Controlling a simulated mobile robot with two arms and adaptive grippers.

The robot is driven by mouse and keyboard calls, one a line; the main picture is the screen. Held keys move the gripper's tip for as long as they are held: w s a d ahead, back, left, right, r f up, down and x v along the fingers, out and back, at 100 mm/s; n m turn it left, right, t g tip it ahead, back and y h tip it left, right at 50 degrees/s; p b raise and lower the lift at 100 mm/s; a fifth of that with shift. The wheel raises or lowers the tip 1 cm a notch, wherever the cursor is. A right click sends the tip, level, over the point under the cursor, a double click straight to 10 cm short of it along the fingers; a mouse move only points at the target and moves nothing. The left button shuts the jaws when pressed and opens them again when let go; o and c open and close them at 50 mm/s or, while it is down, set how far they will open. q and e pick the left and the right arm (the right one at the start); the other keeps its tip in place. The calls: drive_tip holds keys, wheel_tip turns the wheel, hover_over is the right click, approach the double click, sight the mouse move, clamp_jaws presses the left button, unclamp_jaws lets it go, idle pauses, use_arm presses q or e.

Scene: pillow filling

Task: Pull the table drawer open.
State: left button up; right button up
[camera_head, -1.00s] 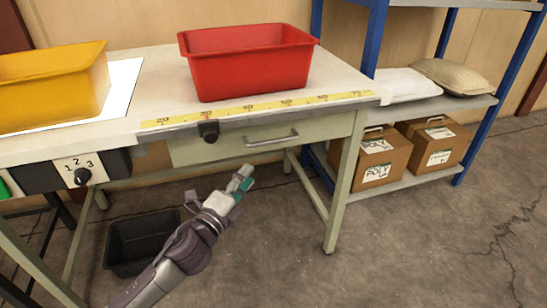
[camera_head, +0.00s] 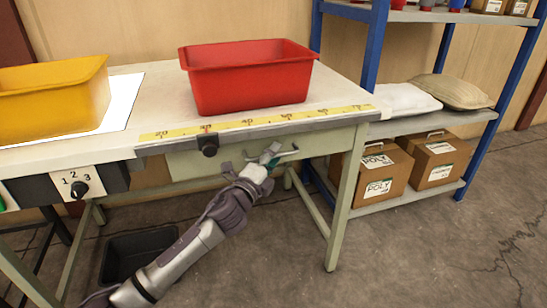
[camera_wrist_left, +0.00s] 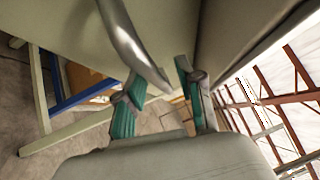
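The table drawer (camera_head: 200,163) is a pale green front under the tabletop and looks closed. Its silver bar handle (camera_head: 290,153) is partly hidden by my left gripper (camera_head: 267,155). In the left wrist view the handle (camera_wrist_left: 138,48) runs down from the top to between the two green-padded fingers of the left gripper (camera_wrist_left: 158,98). The fingers are apart, one on each side of the bar, with a gap visible; I cannot tell whether either touches it. My right gripper is not in view.
A red bin (camera_head: 250,85) and a yellow bin (camera_head: 50,105) stand on the table (camera_head: 150,95). A black knob (camera_head: 209,145) sits at the table edge left of the handle. A black bin (camera_head: 125,255) is on the floor. A blue-framed shelf (camera_head: 375,60) stands at right.

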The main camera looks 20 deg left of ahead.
use_arm(q)
drive_tip(key=shift+w, duration=0.1)
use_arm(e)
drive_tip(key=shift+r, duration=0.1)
use_arm(q)
clamp_jaws()
idle(0.4)
